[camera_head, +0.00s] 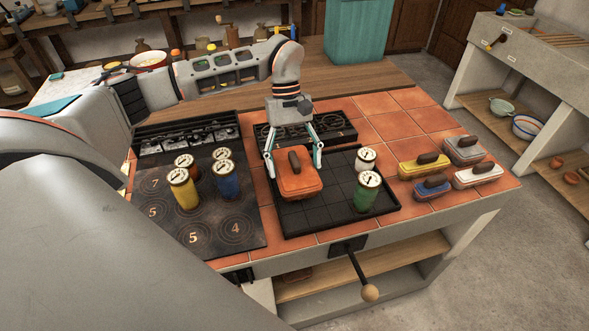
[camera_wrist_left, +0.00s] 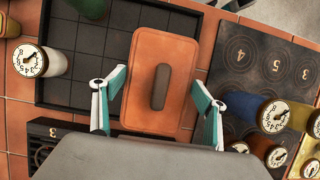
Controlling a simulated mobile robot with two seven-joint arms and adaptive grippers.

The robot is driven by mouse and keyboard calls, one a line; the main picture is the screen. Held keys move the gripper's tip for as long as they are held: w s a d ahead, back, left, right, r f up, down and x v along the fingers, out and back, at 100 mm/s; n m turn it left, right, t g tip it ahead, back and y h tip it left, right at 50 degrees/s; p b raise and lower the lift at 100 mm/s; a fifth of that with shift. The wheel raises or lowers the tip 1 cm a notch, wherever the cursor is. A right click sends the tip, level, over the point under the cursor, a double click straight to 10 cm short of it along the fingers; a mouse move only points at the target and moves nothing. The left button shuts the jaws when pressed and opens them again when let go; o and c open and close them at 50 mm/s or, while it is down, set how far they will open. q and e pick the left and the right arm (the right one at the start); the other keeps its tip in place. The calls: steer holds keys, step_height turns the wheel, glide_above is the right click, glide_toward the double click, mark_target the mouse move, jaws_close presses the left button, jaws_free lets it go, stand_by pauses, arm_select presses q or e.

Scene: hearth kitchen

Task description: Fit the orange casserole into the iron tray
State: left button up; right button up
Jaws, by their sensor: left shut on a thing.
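The orange casserole (camera_head: 298,187), a rectangular lidded dish with a dark brown handle, is between the fingers of my left gripper (camera_head: 294,165). The gripper is shut on it, one finger on either side, as the left wrist view also shows for the casserole (camera_wrist_left: 150,105) and gripper (camera_wrist_left: 160,82). The iron tray (camera_head: 312,215) is black with a grid floor; it also shows in the left wrist view (camera_wrist_left: 85,48). The casserole overlaps the tray's left part in the head view; its height above the floor is unclear. My right gripper is not in view.
A green canister (camera_head: 366,197) and a white canister (camera_head: 366,162) stand at the tray's right side. Several canisters, including a yellow one (camera_head: 183,192), stand on the dark hob at left. Small lidded dishes, one yellow (camera_head: 418,169), sit on tiles at right. A lever (camera_head: 358,270) projects in front.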

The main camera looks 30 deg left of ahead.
arm_select(q)
steer(key=shift+f, duration=1.15)
steer(key=o, duration=1.7)
steer(key=shift+f, duration=0.15)
steer(key=v, duration=1.2)
